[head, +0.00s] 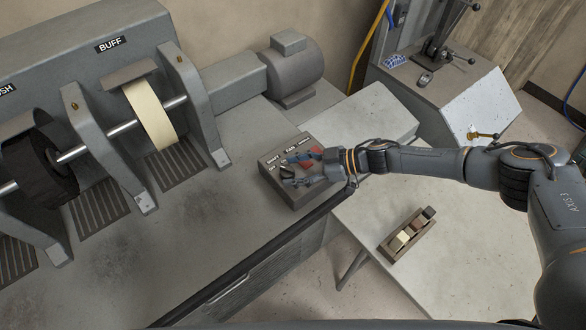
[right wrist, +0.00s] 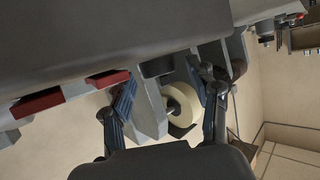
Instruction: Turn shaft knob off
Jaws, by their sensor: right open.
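The control box (head: 297,199) sits at the right end of the grey machine bench and carries small white labels. My right gripper (head: 300,168) is over its top and hides much of it, including the knob in the head view. A dark, short cylindrical part, seemingly the shaft knob (right wrist: 156,66), shows between and beyond the fingertips. I cannot tell its setting or whether a finger touches it. Red switches (right wrist: 108,78) show left of the fingers. My left gripper is not in view.
A cream buff wheel (head: 150,113) and a dark brush wheel (head: 38,165) sit on a shaft at left, driven by a grey motor (head: 291,70). A pale table (head: 460,240) at right bears a small tray (head: 388,248) of blocks. The front of the bench is clear.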

